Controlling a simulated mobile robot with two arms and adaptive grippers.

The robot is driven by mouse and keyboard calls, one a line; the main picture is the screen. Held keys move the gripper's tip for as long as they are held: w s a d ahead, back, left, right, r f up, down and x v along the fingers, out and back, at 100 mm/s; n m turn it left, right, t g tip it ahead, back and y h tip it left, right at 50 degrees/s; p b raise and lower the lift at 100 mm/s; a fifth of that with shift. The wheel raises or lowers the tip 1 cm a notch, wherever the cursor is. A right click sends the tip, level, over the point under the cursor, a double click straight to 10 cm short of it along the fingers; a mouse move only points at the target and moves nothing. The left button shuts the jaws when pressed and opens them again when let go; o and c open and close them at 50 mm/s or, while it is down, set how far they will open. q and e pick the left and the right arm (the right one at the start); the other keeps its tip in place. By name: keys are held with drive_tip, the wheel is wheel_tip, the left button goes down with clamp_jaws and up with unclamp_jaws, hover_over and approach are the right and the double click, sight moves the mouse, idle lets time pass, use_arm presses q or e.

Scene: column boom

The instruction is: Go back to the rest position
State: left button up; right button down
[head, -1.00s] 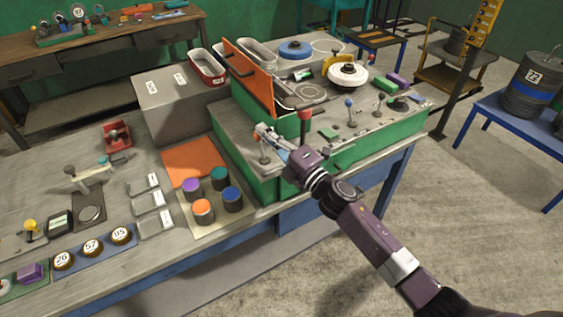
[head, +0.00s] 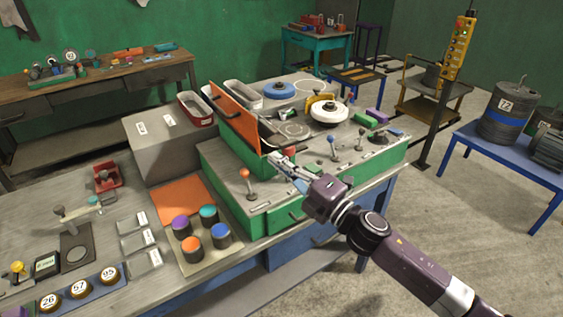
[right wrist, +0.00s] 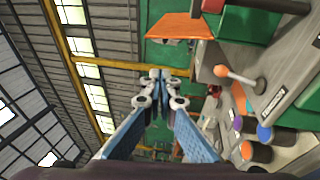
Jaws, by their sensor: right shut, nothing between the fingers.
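My right gripper (head: 281,165) is shut and empty in the head view. It is above the front part of the green console (head: 285,214), close to the orange upright panel (head: 234,122). In the right wrist view its blue fingers meet at the tips (right wrist: 160,76), with nothing between them. An orange-knobbed lever (head: 246,178) stands on the console to the left of the gripper, apart from it. It also shows in the right wrist view (right wrist: 224,72). The gripper partly hides a red knob (head: 289,152) behind it. My left gripper is not in view.
Blue- and dark-knobbed levers (head: 333,143) stand on the console to the right. Several colored cylinders (head: 190,243) stand on the bench at its left. A yellow button box (head: 459,48) on a post and a blue table with drums (head: 506,128) are at the right. Floor is free at front right.

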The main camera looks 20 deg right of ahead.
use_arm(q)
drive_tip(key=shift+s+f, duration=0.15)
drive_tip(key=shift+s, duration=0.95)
use_arm(e)
drive_tip(key=shift+s+d+r, duration=0.2)
drive_tip(key=shift+s+r, duration=0.2)
drive_tip(key=shift+s, duration=0.05)
